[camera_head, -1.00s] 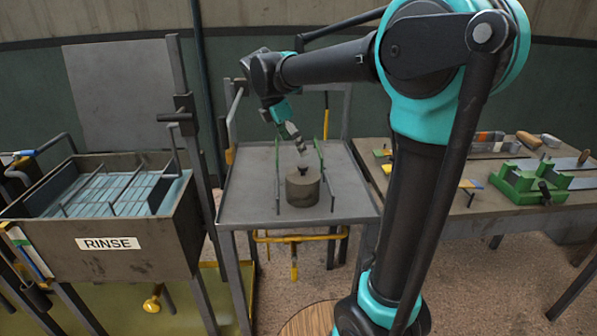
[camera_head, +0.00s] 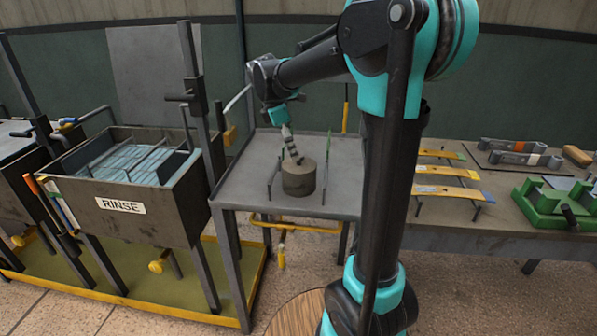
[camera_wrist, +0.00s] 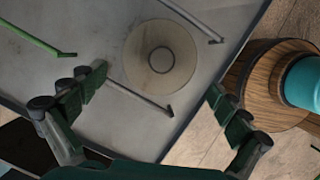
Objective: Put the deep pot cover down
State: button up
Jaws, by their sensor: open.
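The deep pot cover (camera_head: 298,182) looks like a squat brown-grey cylinder standing upright on a grey metal table (camera_head: 240,190). In the wrist view its round top (camera_wrist: 160,45) shows a darker ring at the centre. My gripper (camera_head: 297,158) is over the cover, tilted, with its fingers close to the top in the head view. In the wrist view the open gripper (camera_wrist: 158,88) has its dark green fingers wide apart, with nothing between them. The cover lies beyond the fingertips there. Whether a finger touches it cannot be told.
A green bar (camera_head: 328,165) and a grey bar (camera_head: 273,178) stand on either side of the cover. A rinse tank (camera_head: 150,212) is at the left. A bench at the right holds yellow strips (camera_head: 445,191) and a green fixture (camera_head: 545,205).

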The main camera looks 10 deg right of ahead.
aim_at(302, 177)
jog(key=x, duration=1.2)
jog(key=shift+f, duration=0.15)
jog(key=shift+c, duration=0.6)
jog(key=c, duration=1.1)
jog(key=shift+c, duration=0.2)
